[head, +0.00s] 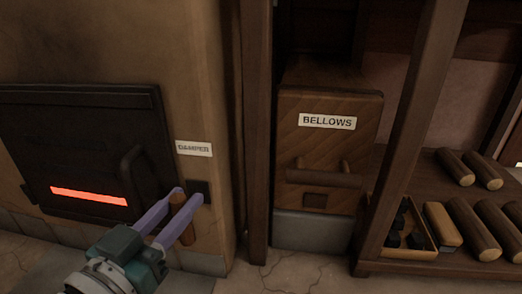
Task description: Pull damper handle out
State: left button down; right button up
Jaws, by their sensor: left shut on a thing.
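The damper handle (178,204) is a small brown wooden grip in front of a dark square plate (202,186) on the furnace's right part, below the "DAMPER" label (194,149). My left gripper (187,196) reaches up from the bottom of the head view. Its two purple fingers lie on either side of the handle and are shut on it. The fingers hide part of the handle and of its join to the plate. My right gripper is not in view.
A dark furnace door (85,125) with a glowing slot and a curved handle is at the left. A wooden box labelled "BELLOWS" (322,160) stands beyond a post (257,130). Shelving at the right holds logs (470,225) and a tray of dark lumps (426,232).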

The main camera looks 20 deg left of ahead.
pick_arm(q)
jog(key=s+d+p, duration=0.1)
jog(key=s, duration=0.5)
jog(key=shift+d, duration=0.2)
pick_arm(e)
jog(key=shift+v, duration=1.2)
pick_arm(q)
jog(key=c, duration=1)
grip_release()
jog(key=shift+s, duration=0.1)
jog(key=shift+o, duration=0.4)
jog(key=shift+s, duration=0.1)
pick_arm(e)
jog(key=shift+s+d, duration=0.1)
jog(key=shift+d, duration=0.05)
pick_arm(q)
jog(key=shift+p, duration=0.35)
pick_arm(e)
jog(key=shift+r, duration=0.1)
